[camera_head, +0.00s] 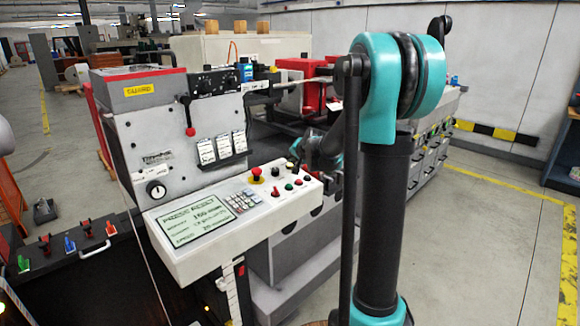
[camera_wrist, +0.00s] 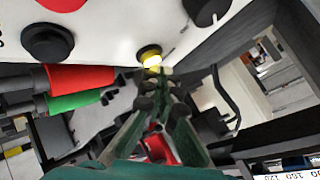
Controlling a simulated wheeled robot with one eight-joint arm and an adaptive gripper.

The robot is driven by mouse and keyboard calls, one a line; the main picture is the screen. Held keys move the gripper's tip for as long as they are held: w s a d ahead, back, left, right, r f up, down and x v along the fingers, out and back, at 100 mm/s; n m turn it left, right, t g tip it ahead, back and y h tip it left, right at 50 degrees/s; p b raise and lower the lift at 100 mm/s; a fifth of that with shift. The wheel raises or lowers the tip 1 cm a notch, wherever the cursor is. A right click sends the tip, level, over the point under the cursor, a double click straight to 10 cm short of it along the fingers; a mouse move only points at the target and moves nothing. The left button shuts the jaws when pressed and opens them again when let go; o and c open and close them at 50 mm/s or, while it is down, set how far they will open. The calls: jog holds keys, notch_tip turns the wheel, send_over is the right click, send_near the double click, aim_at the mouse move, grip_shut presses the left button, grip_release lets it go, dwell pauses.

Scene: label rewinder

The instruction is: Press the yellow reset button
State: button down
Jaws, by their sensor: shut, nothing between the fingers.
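The yellow reset button (camera_wrist: 150,57) shows in the wrist view as a small round cap with a bright top, set in the pale panel. My gripper (camera_wrist: 157,76) is shut and empty. Its fingertips are just below the button in that picture, very close to it; I cannot tell whether they touch. In the head view the control panel (camera_head: 215,245) slopes out from the machine, and its display (camera_head: 196,218) reads "PRESS RESET". My gripper (camera_head: 318,150) is partly hidden behind my arm, beside the panel's right end. I cannot surely pick out the yellow button in the head view.
Beside the button in the wrist view are a black knob (camera_wrist: 205,10), a black round control (camera_wrist: 47,42), and red (camera_wrist: 80,77) and green (camera_wrist: 75,101) parts. In the head view, a red mushroom button (camera_head: 256,171) and keypad (camera_head: 243,201) share the panel. Open floor (camera_head: 490,230) lies right.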

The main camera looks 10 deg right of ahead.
jog(key=shift+f, duration=0.45)
dwell(0.6)
jog(key=shift+r, duration=0.9)
jog(key=r, duration=0.5)
jog(key=shift+s+d, duration=0.25)
jog(key=shift+s, duration=0.1)
dwell(0.5)
jog(key=s+d+f+n+g+h, duration=0.1)
jog(key=s+f+n+g, duration=0.1)
jog(key=s+f, duration=0.5)
jog(key=s+d+f+n+g, duration=0.1)
jog(key=s+f, duration=0.6)
jog(key=s, duration=1.3)
jog(key=s+d+f+n+g+h, duration=0.1)
jog(key=s+f+n+g, duration=0.2)
jog(key=s+f, duration=0.4)
jog(key=s+n, duration=0.1)
jog(key=s, duration=0.5)
jog(key=shift+s+d+h, duration=0.3)
jog(key=shift+d, duration=0.05)
